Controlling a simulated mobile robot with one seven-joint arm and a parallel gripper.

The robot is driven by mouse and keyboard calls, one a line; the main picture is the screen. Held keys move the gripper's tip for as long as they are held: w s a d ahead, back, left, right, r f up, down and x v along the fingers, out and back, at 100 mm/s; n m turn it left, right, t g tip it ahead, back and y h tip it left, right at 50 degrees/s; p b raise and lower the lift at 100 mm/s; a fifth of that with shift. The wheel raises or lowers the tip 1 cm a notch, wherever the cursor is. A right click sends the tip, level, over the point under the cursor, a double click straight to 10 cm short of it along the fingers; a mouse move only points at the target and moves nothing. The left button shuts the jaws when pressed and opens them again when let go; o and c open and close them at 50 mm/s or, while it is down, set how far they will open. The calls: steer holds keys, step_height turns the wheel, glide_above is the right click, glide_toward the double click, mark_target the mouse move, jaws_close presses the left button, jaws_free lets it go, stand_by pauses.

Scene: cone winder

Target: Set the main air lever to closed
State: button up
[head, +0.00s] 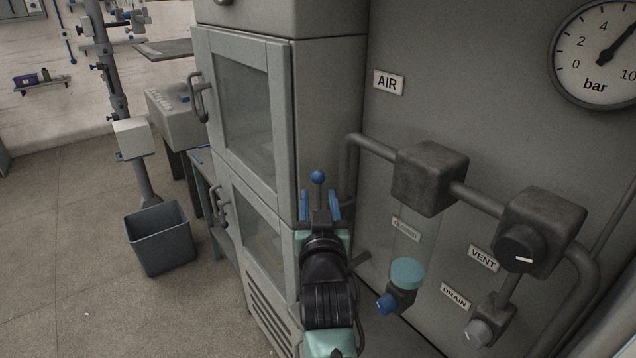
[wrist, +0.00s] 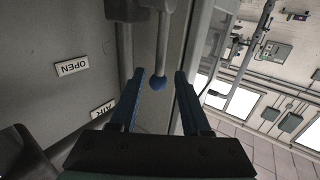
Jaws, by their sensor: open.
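The main air lever shows as a blue ball knob (head: 317,177) just beyond my gripper in the head view. In the wrist view its blue knob (wrist: 158,84) hangs on a grey rod that runs to the top of the picture. My gripper (head: 321,194) is open, with its blue fingers either side of the line to the knob. In the wrist view the knob lies between the fingertips (wrist: 160,76), with a gap on each side. The lever's pivot is hidden. An upside-down OPEN label (wrist: 72,67) is on the panel to the left.
The AIR label (head: 388,83) is on the grey panel, with a pressure gauge (head: 598,62) above right. A pipe with filter block (head: 430,178) and regulator (head: 540,232) runs right of my arm. A grey cabinet (head: 245,110) stands close left. A bin (head: 160,238) is on the floor.

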mark_target(318, 189)
steer(key=shift+w+a, duration=0.1)
steer(key=shift+w, duration=2.15)
steer(key=shift+c, duration=0.3)
jaws_close()
